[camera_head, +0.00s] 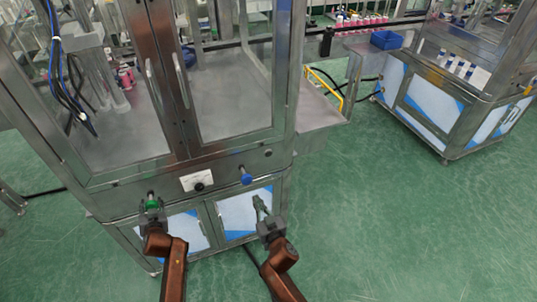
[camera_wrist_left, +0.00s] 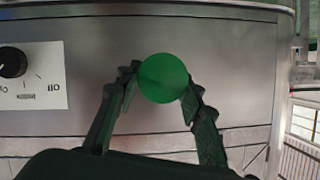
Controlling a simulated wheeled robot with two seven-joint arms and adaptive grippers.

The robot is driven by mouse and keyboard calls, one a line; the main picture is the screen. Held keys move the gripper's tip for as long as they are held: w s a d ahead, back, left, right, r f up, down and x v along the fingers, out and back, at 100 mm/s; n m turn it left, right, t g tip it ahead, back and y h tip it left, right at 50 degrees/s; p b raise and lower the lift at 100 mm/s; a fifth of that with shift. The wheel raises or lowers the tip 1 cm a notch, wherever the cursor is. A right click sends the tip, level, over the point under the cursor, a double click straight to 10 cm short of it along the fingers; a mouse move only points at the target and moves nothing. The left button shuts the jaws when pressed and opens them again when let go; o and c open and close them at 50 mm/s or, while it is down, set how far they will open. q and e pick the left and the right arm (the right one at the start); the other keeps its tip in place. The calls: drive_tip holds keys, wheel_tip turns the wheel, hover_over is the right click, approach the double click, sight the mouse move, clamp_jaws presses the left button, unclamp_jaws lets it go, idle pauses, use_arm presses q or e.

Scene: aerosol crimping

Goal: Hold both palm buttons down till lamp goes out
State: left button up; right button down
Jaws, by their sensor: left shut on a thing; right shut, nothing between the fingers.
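The green palm button (camera_head: 152,203) is on the front panel of the metal cabinet; its round face (camera_wrist_left: 163,78) fills the middle of the left wrist view. My left gripper (camera_head: 151,211) has its fingers (camera_wrist_left: 160,88) on either side of the green button, shut on it. The blue palm button (camera_head: 246,178) is further right on the same panel, with nothing touching it. My right gripper (camera_head: 258,202) is shut and empty, below and slightly right of the blue button, apart from it. I cannot make out a lit lamp.
A white dial plate (camera_head: 197,181) with a black knob (camera_wrist_left: 12,62) lies between the buttons. Glass doors with upright handles (camera_head: 183,80) are above the panel. A yellow rail (camera_head: 325,88) and side shelf stand right of the cabinet. Green floor (camera_head: 390,220) is clear at right.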

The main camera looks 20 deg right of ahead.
use_arm(q)
drive_tip(key=shift+f, duration=0.1)
drive_tip(key=o, duration=1.2)
drive_tip(key=shift+o, duration=0.2)
drive_tip(key=v, duration=1.2)
